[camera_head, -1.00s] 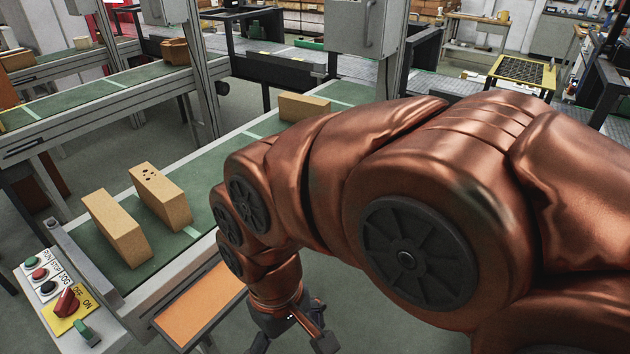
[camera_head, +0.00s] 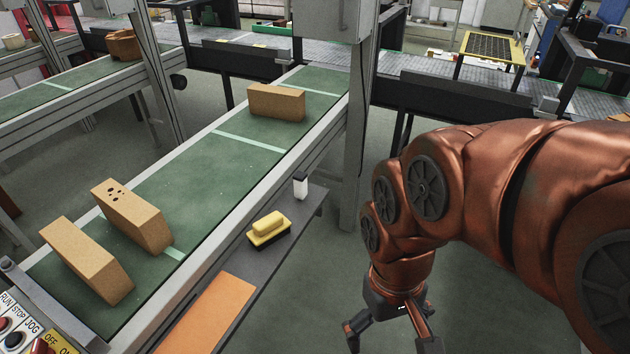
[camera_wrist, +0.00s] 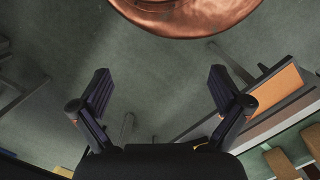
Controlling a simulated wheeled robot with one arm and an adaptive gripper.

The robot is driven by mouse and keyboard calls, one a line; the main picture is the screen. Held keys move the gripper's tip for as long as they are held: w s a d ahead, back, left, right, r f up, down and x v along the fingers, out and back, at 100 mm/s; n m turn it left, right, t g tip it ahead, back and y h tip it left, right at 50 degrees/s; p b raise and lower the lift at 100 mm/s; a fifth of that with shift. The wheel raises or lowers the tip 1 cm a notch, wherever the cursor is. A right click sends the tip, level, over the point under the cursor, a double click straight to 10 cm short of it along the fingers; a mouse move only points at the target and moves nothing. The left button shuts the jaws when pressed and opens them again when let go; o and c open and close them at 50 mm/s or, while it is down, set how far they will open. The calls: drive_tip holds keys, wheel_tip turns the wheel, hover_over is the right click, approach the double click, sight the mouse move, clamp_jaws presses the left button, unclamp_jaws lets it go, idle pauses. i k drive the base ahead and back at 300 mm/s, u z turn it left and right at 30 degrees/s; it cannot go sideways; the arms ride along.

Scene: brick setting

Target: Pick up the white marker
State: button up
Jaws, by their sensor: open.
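My gripper (camera_head: 395,338) hangs open over the grey floor, to the right of the shelf and nearer to me than the marker. It is apart from the marker and the shelf. In the wrist view my gripper (camera_wrist: 160,76) shows both fingers spread with nothing between them. I cannot make out the marker in the wrist view.
A yellow block-like item on a dark base (camera_head: 268,230) sits on the shelf just nearer than the marker. An orange pad (camera_head: 212,314) lies nearer still. The green conveyor (camera_head: 190,190) carries tan bricks (camera_head: 131,214). A grey post (camera_head: 358,130) rises behind the shelf.

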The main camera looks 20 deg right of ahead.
sight(301, 178)
drive_tip(key=z, duration=1.55)
drive_tip(key=i, duration=1.85)
drive_tip(key=u, duration=4.4)
